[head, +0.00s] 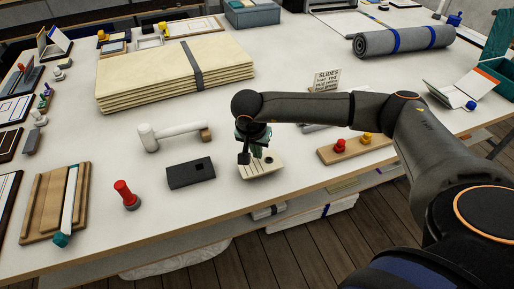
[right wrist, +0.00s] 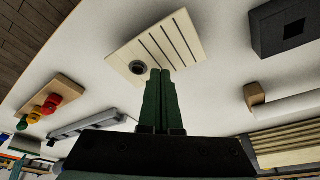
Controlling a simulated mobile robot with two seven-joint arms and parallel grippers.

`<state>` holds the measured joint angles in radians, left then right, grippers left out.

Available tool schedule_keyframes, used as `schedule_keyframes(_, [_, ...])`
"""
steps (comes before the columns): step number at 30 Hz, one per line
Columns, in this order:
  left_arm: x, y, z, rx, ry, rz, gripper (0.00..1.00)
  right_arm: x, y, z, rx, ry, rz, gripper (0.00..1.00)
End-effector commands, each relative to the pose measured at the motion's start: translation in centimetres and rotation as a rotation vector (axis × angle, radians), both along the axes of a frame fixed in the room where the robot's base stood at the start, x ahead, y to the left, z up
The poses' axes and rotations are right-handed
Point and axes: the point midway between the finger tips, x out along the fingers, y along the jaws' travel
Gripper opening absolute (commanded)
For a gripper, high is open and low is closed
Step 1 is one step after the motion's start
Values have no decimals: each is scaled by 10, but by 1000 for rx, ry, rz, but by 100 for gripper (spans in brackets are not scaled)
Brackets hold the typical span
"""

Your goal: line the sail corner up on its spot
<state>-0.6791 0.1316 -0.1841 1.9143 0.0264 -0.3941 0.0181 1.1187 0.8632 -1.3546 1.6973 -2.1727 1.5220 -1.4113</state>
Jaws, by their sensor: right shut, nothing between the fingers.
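A cream panel with several dark stripes and a dark ring, which looks like the sail corner (head: 265,169), lies near the table's front edge in the head view. It also shows at the top of the right wrist view (right wrist: 172,42). My right gripper (head: 257,151) is over this panel, and its green fingers (right wrist: 160,72) are shut and empty. The fingertips overlap the panel's edge beside the ring in the right wrist view; I cannot tell whether they touch it. No marked spot for the corner can be made out. My left gripper is not in view.
A black block with a square recess (head: 190,173) and a white mallet (head: 172,132) lie left of the panel. A red-topped peg (head: 126,195) stands further left. A wooden board with red and yellow knobs (head: 354,148) lies right, near my arm. Bare table lies between them.

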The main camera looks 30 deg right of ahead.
Motion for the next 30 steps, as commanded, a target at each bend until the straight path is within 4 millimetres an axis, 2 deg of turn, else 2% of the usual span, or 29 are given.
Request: schedule_keyframes(30, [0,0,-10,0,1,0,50,0,0,-11,1,0,0,0])
